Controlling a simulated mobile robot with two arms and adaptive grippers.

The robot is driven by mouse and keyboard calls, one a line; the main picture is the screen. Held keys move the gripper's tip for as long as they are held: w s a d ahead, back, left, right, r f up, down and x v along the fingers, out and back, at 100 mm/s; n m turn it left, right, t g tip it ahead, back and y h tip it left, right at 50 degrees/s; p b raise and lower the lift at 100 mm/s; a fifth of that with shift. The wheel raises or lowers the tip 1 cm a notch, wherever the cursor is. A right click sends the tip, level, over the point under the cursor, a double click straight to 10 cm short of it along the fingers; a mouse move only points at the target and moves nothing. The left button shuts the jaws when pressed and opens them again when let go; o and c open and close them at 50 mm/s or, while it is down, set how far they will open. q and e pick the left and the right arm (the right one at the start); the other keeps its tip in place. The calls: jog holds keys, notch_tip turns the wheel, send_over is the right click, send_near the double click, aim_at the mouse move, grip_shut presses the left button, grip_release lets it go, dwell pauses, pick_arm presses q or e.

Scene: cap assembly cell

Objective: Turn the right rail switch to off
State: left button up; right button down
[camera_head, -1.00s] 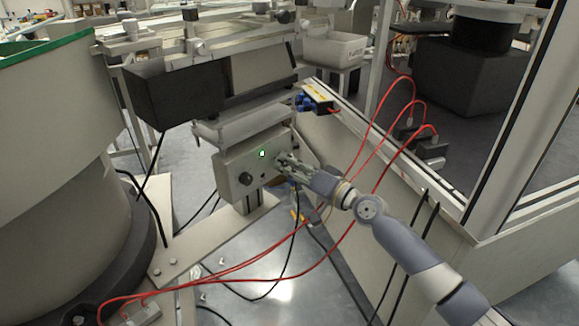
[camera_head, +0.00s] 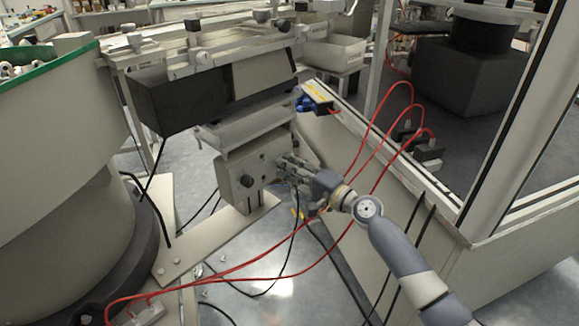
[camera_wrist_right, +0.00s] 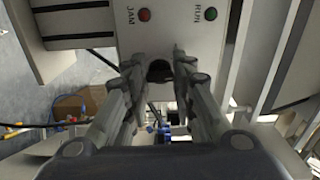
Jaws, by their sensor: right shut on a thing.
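The switch is mostly hidden by the fingers in the head view. In the wrist view, a red JAM lamp (camera_wrist_right: 144,14) and a green RUN lamp (camera_wrist_right: 211,13) show; neither clearly glows. My left gripper is not in view.
A large bowl feeder (camera_head: 60,180) stands at the left. Red cables (camera_head: 370,150) loop near my right arm. A white machine frame (camera_head: 440,235) runs along the right. A black bin (camera_head: 165,105) sits above the box.

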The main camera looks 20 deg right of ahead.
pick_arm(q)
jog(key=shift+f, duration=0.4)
pick_arm(e)
jog(key=shift+m, duration=0.3)
jog(key=c, duration=1.3)
grip_release()
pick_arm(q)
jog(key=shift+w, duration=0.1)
pick_arm(e)
jog(key=shift+s+d, duration=0.1)
jog(key=v, duration=1.2)
